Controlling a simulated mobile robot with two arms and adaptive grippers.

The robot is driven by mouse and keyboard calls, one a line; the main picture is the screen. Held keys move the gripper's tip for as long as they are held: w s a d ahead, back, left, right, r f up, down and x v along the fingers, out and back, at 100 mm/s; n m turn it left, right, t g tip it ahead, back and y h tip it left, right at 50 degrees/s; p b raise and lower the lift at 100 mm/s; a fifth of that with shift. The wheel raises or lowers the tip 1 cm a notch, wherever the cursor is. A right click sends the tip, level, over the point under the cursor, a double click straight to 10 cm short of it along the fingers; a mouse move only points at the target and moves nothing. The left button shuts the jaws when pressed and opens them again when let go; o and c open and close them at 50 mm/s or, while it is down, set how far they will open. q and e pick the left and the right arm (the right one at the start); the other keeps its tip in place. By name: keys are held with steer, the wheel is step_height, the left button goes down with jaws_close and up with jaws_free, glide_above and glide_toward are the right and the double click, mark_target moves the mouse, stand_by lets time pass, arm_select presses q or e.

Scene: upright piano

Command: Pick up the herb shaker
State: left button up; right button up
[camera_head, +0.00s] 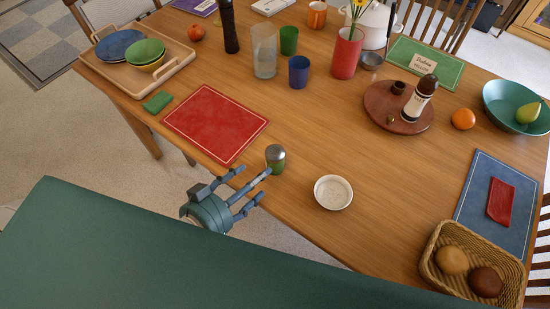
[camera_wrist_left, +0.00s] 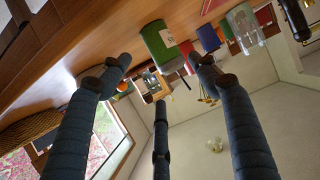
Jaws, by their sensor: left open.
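The herb shaker (camera_head: 275,158) is a small green jar with a grey domed lid. It stands upright near the table's front edge, right of the red placemat. My left gripper (camera_head: 254,183) is at the table's front edge, just short of the shaker, with its fingers spread and pointing toward it. In the left wrist view the scene looks upside down; the shaker (camera_wrist_left: 158,42) shows beyond and between the fingertips of the open gripper (camera_wrist_left: 160,75). Nothing is held. My right gripper is not in view.
A white bowl (camera_head: 333,192) stands right of the shaker and the red placemat (camera_head: 215,124) lies left. A blue cup (camera_head: 299,72) and a clear glass (camera_head: 264,50) stand behind. A wooden turntable (camera_head: 380,105) holds a dark-topped mill. The table between shaker and cups is clear.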

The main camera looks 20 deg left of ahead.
mark_target(273, 166)
arm_select(q)
steer(key=p+x, duration=0.1)
steer(key=x, duration=0.8)
steer(key=shift+w+d, duration=0.1)
steer(key=shift+w, duration=0.05)
steer(key=c, duration=0.9)
